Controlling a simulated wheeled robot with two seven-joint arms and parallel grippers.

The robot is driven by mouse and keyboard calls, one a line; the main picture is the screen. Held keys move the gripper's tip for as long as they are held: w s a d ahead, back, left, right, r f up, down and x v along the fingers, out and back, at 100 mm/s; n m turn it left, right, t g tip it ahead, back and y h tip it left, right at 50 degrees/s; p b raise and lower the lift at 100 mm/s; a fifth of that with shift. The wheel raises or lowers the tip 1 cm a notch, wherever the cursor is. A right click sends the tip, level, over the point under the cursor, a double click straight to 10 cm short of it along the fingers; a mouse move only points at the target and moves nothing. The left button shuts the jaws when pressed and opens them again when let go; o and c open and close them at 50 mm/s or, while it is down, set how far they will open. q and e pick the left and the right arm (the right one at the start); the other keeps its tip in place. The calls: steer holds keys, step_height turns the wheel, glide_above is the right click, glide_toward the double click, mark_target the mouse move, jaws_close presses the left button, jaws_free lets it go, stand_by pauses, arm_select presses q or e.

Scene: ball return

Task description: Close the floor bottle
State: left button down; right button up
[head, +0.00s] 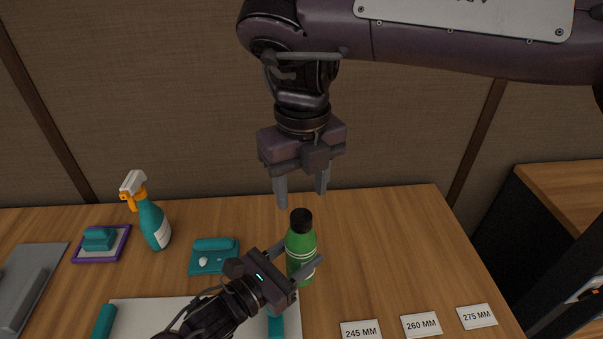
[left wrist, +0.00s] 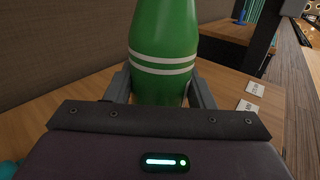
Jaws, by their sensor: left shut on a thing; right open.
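The green floor bottle (head: 301,248) with white stripes stands upright on the wooden table in the head view. A black cap (head: 301,219) sits at its top; I cannot tell whether it is tight. My left gripper (head: 297,262) is shut on the bottle's lower body, one finger on each side. The bottle (left wrist: 163,45) also fills the upper middle of the left wrist view, between the fingers, its top cut off. My right gripper (head: 301,198) is open and empty, pointing down just above the cap, its fingers apart.
A spray bottle (head: 152,220), a purple-edged tray (head: 77,257) and a teal tray (head: 206,268) stand to the left. A white board (head: 150,312) lies in front. Cards marked 245 MM (head: 361,331), 260 MM (head: 421,325) and 275 MM (head: 477,316) lie front right.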

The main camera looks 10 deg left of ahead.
mark_target(302, 215)
step_height(302, 215, down, 6)
steer(key=shift+r, duration=0.1)
stand_by(0.4)
steer(key=c, duration=1)
steer(key=m, duration=0.5)
steer(key=shift+c, duration=0.2)
steer(key=o, duration=1.2)
step_height(302, 215, up, 12)
steer(key=shift+d, duration=0.1)
